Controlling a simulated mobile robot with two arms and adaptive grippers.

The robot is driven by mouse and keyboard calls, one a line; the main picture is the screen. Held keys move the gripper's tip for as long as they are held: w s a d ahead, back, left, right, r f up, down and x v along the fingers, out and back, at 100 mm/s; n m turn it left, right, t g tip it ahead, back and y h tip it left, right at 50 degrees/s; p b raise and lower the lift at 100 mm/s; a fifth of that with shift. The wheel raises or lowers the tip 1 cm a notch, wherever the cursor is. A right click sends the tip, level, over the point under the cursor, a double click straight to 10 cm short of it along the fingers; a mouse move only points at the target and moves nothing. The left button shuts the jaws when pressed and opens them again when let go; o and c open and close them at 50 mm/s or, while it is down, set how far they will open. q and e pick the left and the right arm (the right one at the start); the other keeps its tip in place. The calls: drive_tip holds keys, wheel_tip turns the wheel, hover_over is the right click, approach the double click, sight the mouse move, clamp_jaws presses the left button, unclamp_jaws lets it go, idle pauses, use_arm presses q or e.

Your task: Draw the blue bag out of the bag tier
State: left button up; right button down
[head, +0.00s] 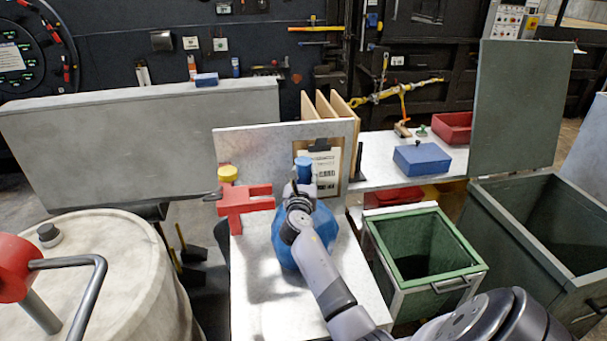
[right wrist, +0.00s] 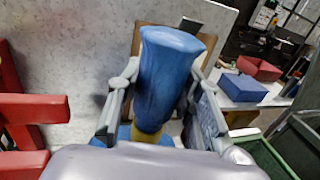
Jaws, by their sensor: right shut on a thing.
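The blue bag (head: 287,245) is on the pale grey tier (head: 257,300), below and partly behind my right arm. Its narrow blue neck (head: 303,165) sticks up above my right gripper (head: 299,190). In the right wrist view the neck (right wrist: 168,75) stands between the two fingers (right wrist: 160,105), which are shut on it, with a bit of yellow below. Most of the bag's body is hidden there, and I cannot tell whether its bottom touches the tier. My left gripper is not in view.
A red block-like bracket (head: 247,208) stands close left of the bag. An upright grey panel (head: 255,155) with a clipboard (head: 326,172) is behind it. A green open bin (head: 427,250) is to the right, and a large drum (head: 100,280) to the left.

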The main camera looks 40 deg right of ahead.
idle(0.3)
drive_tip(key=c, duration=1.1)
unclamp_jaws()
drive_tip(key=shift+o, duration=0.2)
drive_tip(key=shift+f, duration=0.25)
drive_tip(key=v, duration=1.2)
drive_tip(key=shift+r, duration=0.25)
drive_tip(key=shift+s, duration=0.1)
